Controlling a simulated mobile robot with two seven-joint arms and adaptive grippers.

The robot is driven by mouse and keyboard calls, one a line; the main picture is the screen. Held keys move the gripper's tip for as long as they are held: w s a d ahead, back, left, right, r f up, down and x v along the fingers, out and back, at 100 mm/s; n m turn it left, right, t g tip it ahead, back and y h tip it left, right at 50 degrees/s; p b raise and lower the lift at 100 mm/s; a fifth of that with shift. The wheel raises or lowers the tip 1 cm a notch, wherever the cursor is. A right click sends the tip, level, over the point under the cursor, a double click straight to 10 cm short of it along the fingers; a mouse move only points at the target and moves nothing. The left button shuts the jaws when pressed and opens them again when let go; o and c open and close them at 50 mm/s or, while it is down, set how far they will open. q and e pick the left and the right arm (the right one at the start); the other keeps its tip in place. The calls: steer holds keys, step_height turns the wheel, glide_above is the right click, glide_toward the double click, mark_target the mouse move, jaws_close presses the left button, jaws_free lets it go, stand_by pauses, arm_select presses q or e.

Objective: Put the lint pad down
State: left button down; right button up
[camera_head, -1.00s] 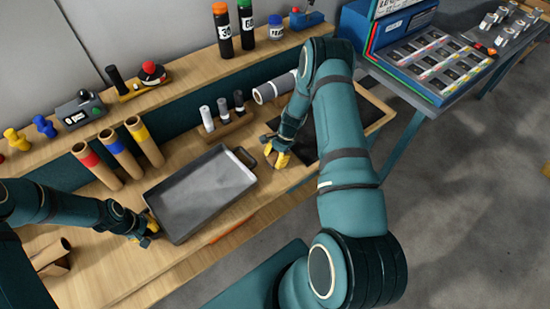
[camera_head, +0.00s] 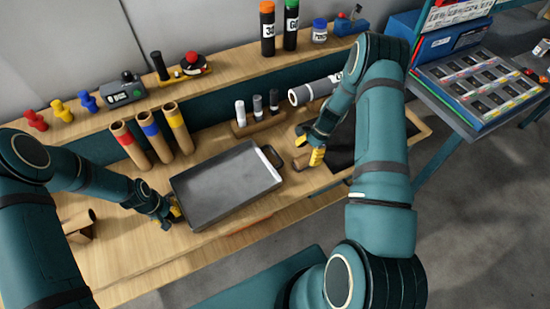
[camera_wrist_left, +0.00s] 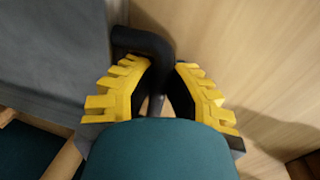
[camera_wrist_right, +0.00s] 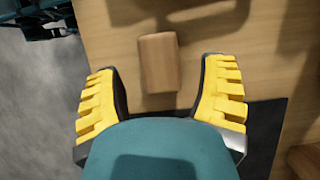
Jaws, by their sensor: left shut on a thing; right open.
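A small tan block (camera_wrist_right: 158,62), which looks like the lint pad, rests on the wooden bench in the right wrist view. It lies ahead of my right gripper (camera_wrist_right: 160,92), between the lines of its spread fingers. In the head view the block (camera_head: 301,162) shows just left of my right gripper (camera_head: 317,157), which is open and appears clear of it. My left gripper (camera_head: 174,209) is shut on the black handle (camera_wrist_left: 150,42) of the grey tray (camera_head: 205,212); the handle passes between its yellow fingers in the left wrist view. The tray stands flat on the bench.
A dark mat (camera_head: 345,150) lies right of the block, near the bench's right end. Behind are a grey roll (camera_head: 315,88) and a wooden rack (camera_head: 259,124) with small rolls. Several cardboard tubes (camera_head: 131,146) stand left of the tray. A parts table (camera_head: 480,90) stands beyond.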

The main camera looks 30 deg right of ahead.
steer(key=v, duration=0.7)
steer(key=s+a+n, duration=0.4)
steer(key=a+n, duration=0.1)
steer(key=a, duration=0.5)
steer(key=s+a+n+t, duration=0.1)
steer(key=s+a+n, duration=0.4)
steer(key=a, duration=0.4)
steer(key=s+a+n+t, duration=0.1)
steer(key=s+a+n, duration=0.3)
steer(key=a, duration=0.6)
steer(key=shift+s+a+n+h, duration=0.15)
steer(key=shift+a+n+h, duration=0.2)
steer(key=shift+n, duration=0.75)
steer(key=shift+f, duration=0.1)
steer(key=shift+o, duration=1.2)
